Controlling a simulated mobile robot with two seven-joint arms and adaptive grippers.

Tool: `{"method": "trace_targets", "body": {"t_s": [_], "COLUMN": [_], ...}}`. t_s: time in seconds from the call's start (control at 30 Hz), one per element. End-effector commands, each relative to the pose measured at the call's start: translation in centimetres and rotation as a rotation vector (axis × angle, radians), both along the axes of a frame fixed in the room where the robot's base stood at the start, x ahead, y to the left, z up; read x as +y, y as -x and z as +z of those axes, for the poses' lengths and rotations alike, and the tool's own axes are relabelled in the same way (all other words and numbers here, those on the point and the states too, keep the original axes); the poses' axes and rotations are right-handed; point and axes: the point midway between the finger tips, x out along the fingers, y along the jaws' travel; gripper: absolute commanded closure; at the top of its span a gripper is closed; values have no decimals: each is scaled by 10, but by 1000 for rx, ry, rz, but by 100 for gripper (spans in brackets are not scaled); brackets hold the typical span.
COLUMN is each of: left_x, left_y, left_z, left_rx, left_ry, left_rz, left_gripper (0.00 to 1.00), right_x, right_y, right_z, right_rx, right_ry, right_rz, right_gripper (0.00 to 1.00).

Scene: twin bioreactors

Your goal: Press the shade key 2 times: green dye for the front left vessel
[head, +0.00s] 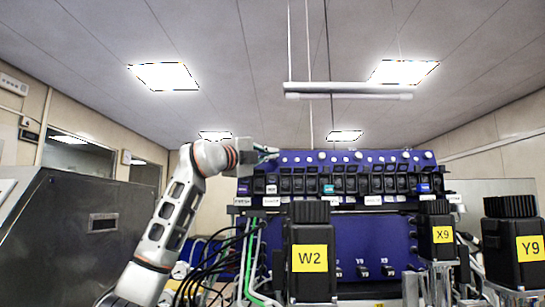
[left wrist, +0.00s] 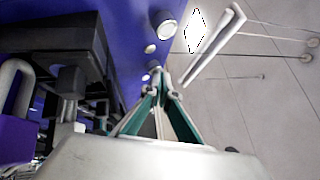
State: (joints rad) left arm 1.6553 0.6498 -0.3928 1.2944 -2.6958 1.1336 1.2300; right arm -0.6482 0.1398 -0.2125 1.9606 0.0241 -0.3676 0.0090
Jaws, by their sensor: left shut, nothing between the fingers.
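The blue control unit (head: 345,158) stands behind the vessels, with a row of round pale buttons along its top and dark switches below. I cannot tell which is the shade key. My left gripper (head: 268,153) is at the unit's upper left corner, shut and empty. In the left wrist view its fingertips (left wrist: 160,78) are close to the blue face and the round buttons (left wrist: 167,28); whether they touch is unclear. A black-topped vessel labelled W2 (head: 311,258) stands in front of the unit. My right gripper is not in view.
Vessels labelled X9 (head: 436,238) and Y9 (head: 515,247) stand to the right. Black and green cables (head: 248,265) hang left of W2. A large steel cabinet (head: 70,235) fills the left side. The space above the unit is clear below a hanging lamp (head: 347,88).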

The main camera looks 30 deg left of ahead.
Motion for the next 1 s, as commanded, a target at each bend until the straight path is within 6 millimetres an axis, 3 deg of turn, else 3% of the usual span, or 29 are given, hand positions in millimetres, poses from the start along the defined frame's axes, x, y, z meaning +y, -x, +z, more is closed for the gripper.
{"method": "trace_targets", "body": {"t_s": [1.0], "left_x": [5], "left_y": [-7], "left_z": [-3], "left_rx": [1], "left_ry": [0], "left_rz": [0], "left_gripper": [100], "right_x": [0], "right_y": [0], "right_z": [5], "right_rx": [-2], "right_ry": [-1], "right_rz": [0], "right_gripper": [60]}}
